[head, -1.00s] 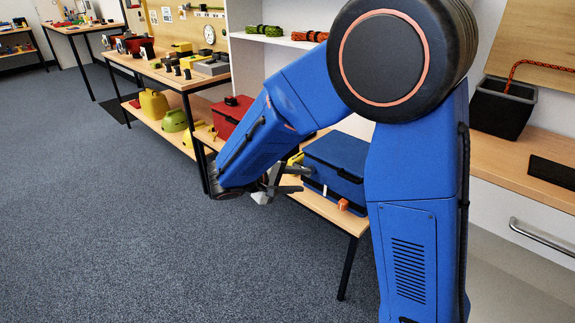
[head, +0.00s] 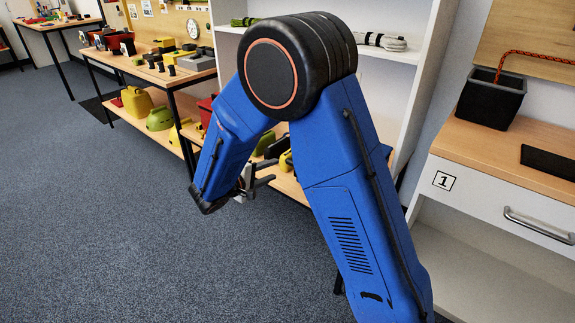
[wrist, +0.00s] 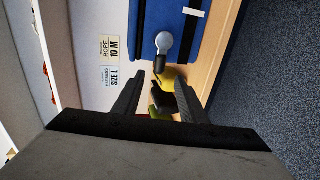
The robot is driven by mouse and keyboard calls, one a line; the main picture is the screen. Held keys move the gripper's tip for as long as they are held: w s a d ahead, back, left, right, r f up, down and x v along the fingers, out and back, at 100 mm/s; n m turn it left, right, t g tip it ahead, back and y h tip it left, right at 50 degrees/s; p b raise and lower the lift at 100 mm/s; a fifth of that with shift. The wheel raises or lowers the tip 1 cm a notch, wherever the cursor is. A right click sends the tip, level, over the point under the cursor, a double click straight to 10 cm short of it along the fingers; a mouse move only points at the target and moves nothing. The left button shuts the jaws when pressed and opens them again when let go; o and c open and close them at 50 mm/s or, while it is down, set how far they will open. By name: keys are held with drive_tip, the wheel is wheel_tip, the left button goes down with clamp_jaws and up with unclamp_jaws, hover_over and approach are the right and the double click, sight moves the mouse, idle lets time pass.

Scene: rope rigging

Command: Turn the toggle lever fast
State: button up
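A blue box (wrist: 193,38) is at the top of the wrist view, on a wooden bench. A lever with a grey round knob (wrist: 163,41) and a dark stem stands out from the box; it looks like the toggle lever. My gripper (wrist: 160,82) is open and empty, apart from the lever, which lies ahead of its fingertips. In the head view my gripper (head: 268,174) hangs in front of the low bench. The lever cannot be made out there, and my arm hides most of the box.
Yellow (wrist: 167,76) and dark items lie on the bench between my fingers in the wrist view. A white shelf unit (head: 391,61) stands behind my arm. A white cabinet (head: 475,201) with a black bin (head: 490,102) is at right. The floor (head: 115,225) at left is clear.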

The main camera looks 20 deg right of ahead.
sight(289, 164)
drive_tip(key=x, duration=1)
clamp_jaws()
